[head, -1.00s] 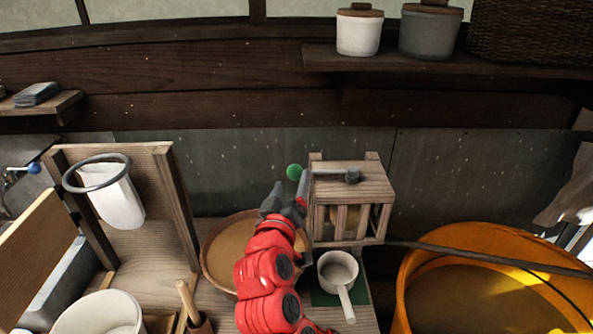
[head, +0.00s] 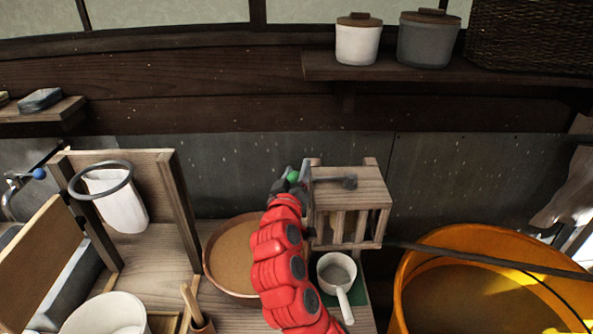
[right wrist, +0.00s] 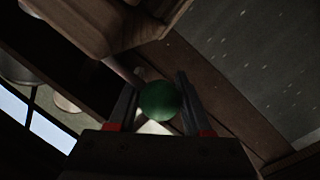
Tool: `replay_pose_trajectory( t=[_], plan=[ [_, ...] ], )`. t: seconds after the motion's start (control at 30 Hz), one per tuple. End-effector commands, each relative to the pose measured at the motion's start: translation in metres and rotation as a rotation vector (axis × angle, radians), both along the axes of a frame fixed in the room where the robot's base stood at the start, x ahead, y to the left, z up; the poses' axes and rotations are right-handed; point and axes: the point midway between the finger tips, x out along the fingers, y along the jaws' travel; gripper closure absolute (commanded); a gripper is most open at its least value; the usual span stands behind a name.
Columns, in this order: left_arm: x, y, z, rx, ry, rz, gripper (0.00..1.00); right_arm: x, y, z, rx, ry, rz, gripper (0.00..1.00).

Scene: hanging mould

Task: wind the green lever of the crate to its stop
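The wooden slatted crate (head: 349,195) stands at the back of the bench in the head view. A grey lever arm (head: 330,180) lies across its top from a dark pivot (head: 350,182) and ends at the left in a green knob (head: 293,176). My right gripper (head: 291,178) is at the knob, with its dark fingers spread on either side. In the right wrist view the green knob (right wrist: 160,101) sits between the two fingers of the right gripper (right wrist: 158,95). Any gap to them is very small, and contact is not clear. My left gripper is out of view.
A round tan basin (head: 228,255) lies left of the crate, partly behind my right arm. A white ladle (head: 337,272) is in front of the crate. A large orange tub (head: 425,248) stands at the right. A wooden stand with a hoop (head: 180,205) is at the left.

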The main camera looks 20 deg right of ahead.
Motion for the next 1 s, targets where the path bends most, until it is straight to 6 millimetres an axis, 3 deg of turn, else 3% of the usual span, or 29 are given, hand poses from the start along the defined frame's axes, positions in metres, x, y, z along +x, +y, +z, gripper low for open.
replay_pose_trajectory(
  t=[0.03, 0.2, 0.27, 1.0],
  plan=[
    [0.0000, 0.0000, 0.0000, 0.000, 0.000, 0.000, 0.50, 0.0000, 0.0002, -0.0001, 0.000, 0.000, 0.001, 0.62],
    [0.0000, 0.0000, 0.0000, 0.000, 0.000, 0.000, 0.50, 0.0001, 0.0003, -0.0002, 0.000, 0.000, 0.001, 0.92],
    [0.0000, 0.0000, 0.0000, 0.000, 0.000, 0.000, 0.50, 0.0000, 0.0003, -0.0003, 0.000, 0.000, 0.001, 1.00],
    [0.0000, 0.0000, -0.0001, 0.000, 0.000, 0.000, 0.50, 0.0001, 0.0003, -0.0009, 0.002, 0.002, 0.001, 1.00]
  ],
)
